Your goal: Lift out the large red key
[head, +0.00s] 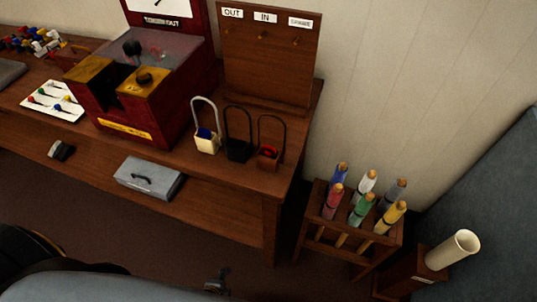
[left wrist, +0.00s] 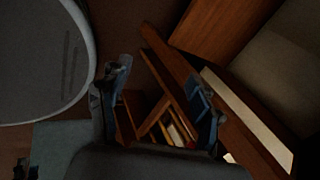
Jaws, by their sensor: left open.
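I cannot pick out the large red key for certain. In the head view a red piece (head: 269,152) sits in the brown hooped pouch (head: 267,163) at the right end of the desk. Small red pieces are also among the coloured items on the white board (head: 53,101) at the left. My left gripper (head: 216,281) is low at the bottom middle, in front of the desk and well apart from these. In the left wrist view its fingers (left wrist: 158,105) are spread with nothing held between them. My right gripper is not in view.
The wooden desk (head: 225,178) carries a dark red machine (head: 167,115), cream (head: 206,146) and black (head: 238,150) pouches, and a hook board (head: 270,60). A rack (head: 316,215) of coloured rolls stands right, near a pale tube (head: 452,250). A grey box (head: 148,180) sits below the desktop.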

